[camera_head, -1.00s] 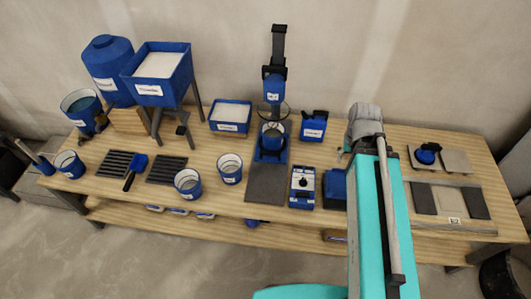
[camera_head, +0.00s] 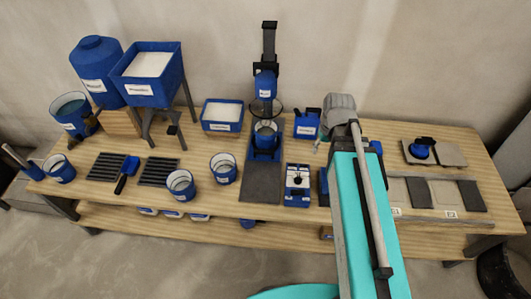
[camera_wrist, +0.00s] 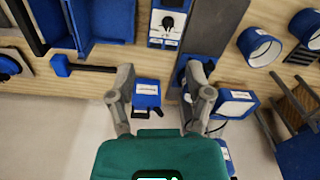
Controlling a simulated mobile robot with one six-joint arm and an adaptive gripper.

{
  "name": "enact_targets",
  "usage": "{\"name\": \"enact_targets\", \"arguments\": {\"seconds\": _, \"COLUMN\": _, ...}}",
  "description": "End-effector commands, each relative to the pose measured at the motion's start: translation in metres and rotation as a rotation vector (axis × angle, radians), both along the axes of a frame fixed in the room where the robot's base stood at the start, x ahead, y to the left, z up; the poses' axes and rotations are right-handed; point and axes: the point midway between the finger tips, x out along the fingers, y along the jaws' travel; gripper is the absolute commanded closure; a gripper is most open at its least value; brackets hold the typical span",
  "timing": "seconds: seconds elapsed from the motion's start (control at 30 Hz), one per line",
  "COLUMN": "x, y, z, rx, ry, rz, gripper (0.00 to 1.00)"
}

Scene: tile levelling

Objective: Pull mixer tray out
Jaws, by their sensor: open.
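The mixer (camera_head: 265,86) is a blue head on a black post at the back middle of the table. Under it a blue tray (camera_head: 254,153) carries a blue bucket (camera_head: 264,135). A dark grey slab (camera_head: 261,184) lies in front of the tray; it also shows in the wrist view (camera_wrist: 214,27). My gripper (camera_wrist: 162,88) is open and empty, above the table to the right of the mixer in the head view. In the wrist view the right finger covers most of the mixer and tray. I cannot see contact with the tray.
A blue control box with a knob (camera_head: 297,186) stands right of the slab. A labelled blue box (camera_head: 306,124) is between mixer and arm. Two blue buckets (camera_head: 223,168) (camera_head: 181,184) stand left of the slab. A white-filled blue bin (camera_head: 222,115) is left of the mixer.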

Motion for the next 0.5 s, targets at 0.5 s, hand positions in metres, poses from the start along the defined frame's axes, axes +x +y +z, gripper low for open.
{"name": "enact_targets", "arguments": {"seconds": 0.5, "x": 0.126, "y": 0.074, "z": -0.107, "rx": 0.16, "ry": -0.103, "rz": 0.68, "gripper": 0.34}}
